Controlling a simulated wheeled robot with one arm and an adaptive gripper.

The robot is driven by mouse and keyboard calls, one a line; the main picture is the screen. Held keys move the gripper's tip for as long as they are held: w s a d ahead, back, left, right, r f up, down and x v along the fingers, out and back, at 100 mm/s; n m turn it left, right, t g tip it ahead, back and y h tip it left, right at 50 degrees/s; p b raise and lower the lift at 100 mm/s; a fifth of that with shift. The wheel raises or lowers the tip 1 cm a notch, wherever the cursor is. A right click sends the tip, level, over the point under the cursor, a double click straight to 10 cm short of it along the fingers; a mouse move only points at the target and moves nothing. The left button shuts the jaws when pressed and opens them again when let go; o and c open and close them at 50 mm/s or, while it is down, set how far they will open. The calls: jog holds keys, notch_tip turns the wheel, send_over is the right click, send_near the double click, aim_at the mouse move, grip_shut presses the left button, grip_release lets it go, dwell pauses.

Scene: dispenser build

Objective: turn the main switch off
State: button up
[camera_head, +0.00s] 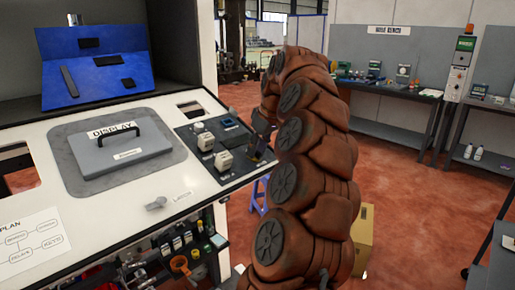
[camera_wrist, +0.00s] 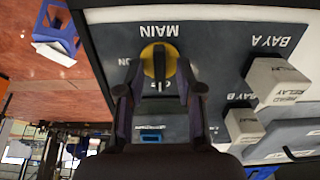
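The main switch (camera_wrist: 158,62) is a yellow disc with a black knob, under the upside-down label MAIN in the wrist view. The knob lies along the picture's vertical. A small white mark shows just below it. My gripper (camera_wrist: 160,76) is open, with its two dark fingertips apart, one on each side of the lower part of the switch. I cannot tell whether the fingers touch the knob. In the head view my brown arm and gripper hide the switch at the right end of the dark panel (camera_head: 190,136).
Beside the switch, white relay blocks stand in BAY A (camera_wrist: 278,80) and BAY B (camera_wrist: 243,125). A small blue part (camera_wrist: 151,136) sits below the switch in the wrist view. A grey display cover (camera_head: 120,150) and a latch (camera_head: 157,203) are on the white worktop (camera_head: 110,225).

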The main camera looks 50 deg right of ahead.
jog(key=shift+r, duration=0.1)
jog(key=v, duration=0.7)
jog(key=shift+r, duration=0.15)
dwell(0.4)
jog(key=shift+s, duration=0.15)
dwell(0.4)
